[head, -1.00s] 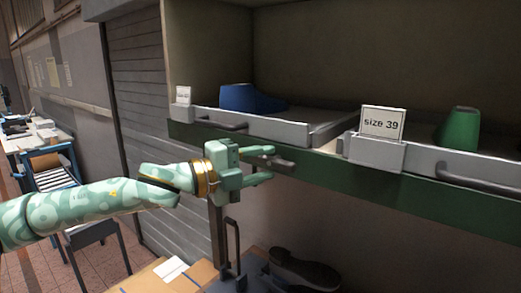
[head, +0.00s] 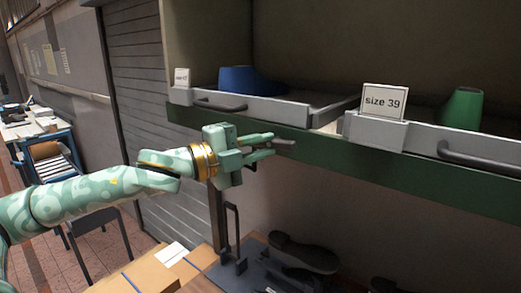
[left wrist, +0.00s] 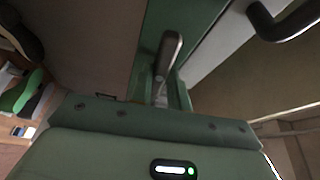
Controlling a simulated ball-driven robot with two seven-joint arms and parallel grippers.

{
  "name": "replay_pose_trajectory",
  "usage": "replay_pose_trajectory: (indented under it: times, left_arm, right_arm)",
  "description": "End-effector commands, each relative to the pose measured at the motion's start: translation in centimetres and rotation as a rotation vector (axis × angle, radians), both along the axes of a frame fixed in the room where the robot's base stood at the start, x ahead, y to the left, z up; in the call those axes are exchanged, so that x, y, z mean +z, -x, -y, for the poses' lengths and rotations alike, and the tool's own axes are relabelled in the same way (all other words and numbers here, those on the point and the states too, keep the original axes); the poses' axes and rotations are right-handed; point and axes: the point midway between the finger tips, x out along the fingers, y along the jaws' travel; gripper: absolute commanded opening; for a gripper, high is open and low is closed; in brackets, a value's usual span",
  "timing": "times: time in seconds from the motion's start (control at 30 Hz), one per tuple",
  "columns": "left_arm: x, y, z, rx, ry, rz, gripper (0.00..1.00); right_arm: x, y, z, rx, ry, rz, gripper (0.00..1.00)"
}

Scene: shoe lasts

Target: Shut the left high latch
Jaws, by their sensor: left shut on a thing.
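My left gripper (head: 272,144) reaches in from the left at the green front beam of the shelf, below the left drawer. Its fingers are shut on the latch (head: 284,144), a grey lever whose end shows past the fingertips. In the left wrist view the latch's grey lever (left wrist: 169,52) stands out in front of the green gripper body, against the beam. The latch's base is largely hidden in the head view. My right gripper is not in view.
The left drawer (head: 250,107), with a blue shoe last (head: 250,80), sits just above. The size 39 drawer (head: 470,146) with a green last (head: 462,108) is to the right. Below are a dark shoe (head: 305,254) and cardboard boxes (head: 150,272).

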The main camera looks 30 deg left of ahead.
Motion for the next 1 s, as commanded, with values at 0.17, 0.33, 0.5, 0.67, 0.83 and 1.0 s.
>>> replay_pose_trajectory:
  times: [0.17, 0.33, 0.5, 0.67, 0.83, 1.0]
  left_arm:
    - [-0.5, 0.0, 0.1, -0.002, 0.142, -0.011, 0.0]
    - [-0.5, 0.0, 0.2, -0.002, 0.305, -0.025, 0.0]
    - [-0.5, 0.0, 0.2, -0.001, 0.467, -0.04, 0.0]
    - [-0.5, 0.0, 0.3, -0.003, 0.62, -0.052, 0.0]
    - [-0.5, 0.0, 0.4, -0.001, 0.781, -0.065, 0.0]
    - [-0.5, 0.0, 0.5, 0.001, 0.942, -0.079, 0.0]
  right_arm:
    - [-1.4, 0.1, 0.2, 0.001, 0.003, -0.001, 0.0]
    - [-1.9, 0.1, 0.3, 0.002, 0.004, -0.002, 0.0]
    - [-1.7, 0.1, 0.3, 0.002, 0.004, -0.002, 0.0]
    - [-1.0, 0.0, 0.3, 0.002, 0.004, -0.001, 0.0]
    - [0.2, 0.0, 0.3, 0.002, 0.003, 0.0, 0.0]
    - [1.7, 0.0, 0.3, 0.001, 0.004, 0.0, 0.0]
